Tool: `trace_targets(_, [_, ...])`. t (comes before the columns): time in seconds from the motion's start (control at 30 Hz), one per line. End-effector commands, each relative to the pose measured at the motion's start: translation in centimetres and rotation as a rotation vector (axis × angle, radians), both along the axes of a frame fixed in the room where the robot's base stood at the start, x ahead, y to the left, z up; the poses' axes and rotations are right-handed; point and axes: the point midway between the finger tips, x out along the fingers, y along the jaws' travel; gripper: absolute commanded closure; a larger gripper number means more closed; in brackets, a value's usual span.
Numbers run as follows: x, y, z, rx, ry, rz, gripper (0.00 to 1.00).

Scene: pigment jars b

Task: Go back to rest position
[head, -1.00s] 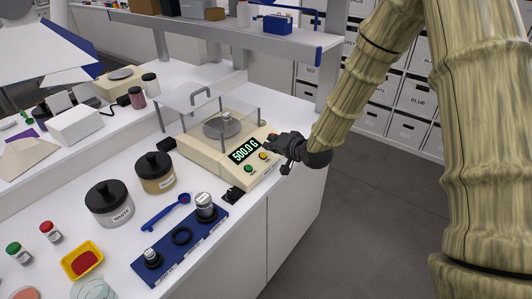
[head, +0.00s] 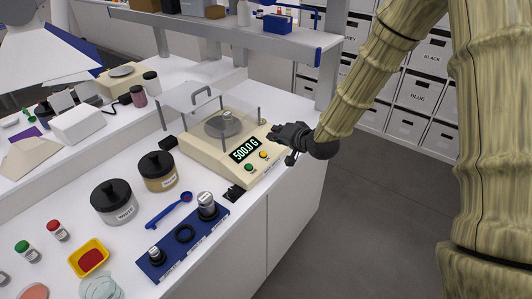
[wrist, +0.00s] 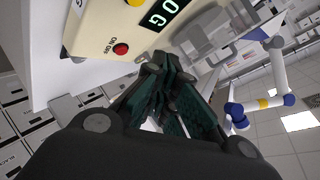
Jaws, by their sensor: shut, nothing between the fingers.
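My gripper (head: 276,134) is at the right front corner of a cream balance (head: 215,154). The balance display reads 500.0 G, and a metal weight sits on its pan under a clear cover. In the wrist view my gripper (wrist: 150,70) has its dark fingers drawn together with nothing held. The balance front (wrist: 105,30) with a red button and a yellow button shows beside the fingers there. I cannot tell whether the fingertips touch the balance.
A blue weight holder (head: 184,236), a blue spoon (head: 168,210) and two dark-lidded jars (head: 114,203) stand on the white bench. A yellow tray (head: 77,266) is at the front left. A shelf (head: 230,32) runs behind the balance. Open floor (head: 370,210) lies right of the bench.

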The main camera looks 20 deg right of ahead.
Motion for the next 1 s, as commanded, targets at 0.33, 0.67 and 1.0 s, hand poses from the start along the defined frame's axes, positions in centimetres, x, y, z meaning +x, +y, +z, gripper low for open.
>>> trace_targets(0.33, [-0.1,0.1,-0.3,-0.003,0.004,0.001,1.00])
trace_targets(0.67, [-6.7,1.1,-11.1,-0.147,0.184,0.045,1.00])
trace_targets(1.0, [-19.7,1.8,-24.1,-0.355,0.458,0.159,1.00])
